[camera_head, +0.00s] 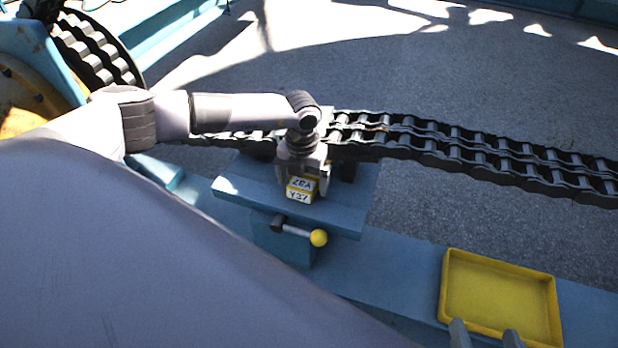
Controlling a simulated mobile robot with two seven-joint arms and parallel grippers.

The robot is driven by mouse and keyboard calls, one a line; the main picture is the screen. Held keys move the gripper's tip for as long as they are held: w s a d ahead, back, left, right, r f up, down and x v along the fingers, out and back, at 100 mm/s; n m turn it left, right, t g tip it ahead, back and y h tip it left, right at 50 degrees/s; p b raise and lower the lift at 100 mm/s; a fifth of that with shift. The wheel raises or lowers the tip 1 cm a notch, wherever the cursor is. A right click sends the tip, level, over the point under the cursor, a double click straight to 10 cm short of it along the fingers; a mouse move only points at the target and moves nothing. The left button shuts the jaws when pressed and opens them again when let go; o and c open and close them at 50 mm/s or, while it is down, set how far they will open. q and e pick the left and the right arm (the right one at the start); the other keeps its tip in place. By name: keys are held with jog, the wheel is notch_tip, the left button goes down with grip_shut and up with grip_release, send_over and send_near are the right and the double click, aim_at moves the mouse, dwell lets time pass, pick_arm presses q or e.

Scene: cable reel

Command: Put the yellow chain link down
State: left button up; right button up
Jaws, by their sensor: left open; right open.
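The yellow chain link (300,190), with white faces bearing black lettering, is at the blue platform (345,205) below the chain. My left gripper (306,178) points down over it, open, with its fingers on either side of the link. I cannot tell whether the fingers touch it. The link's underside and back are hidden, but it appears to rest on the platform. My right gripper (485,331) shows only as two grey fingertips at the bottom edge, apart and empty, in front of the yellow tray (551,290).
The black double chain (450,145) runs behind the platform to the right edge. A lever with a yellow knob (319,238) sticks out at the platform's front. The tray looks empty on the blue beam (400,270). A reel (100,50) stands at upper left.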

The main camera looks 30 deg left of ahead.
pick_arm(q)
jog(key=c, duration=1.2)
jog(key=shift+r, duration=0.1)
jog(key=c, duration=0.4)
jog(key=shift+r, duration=0.1)
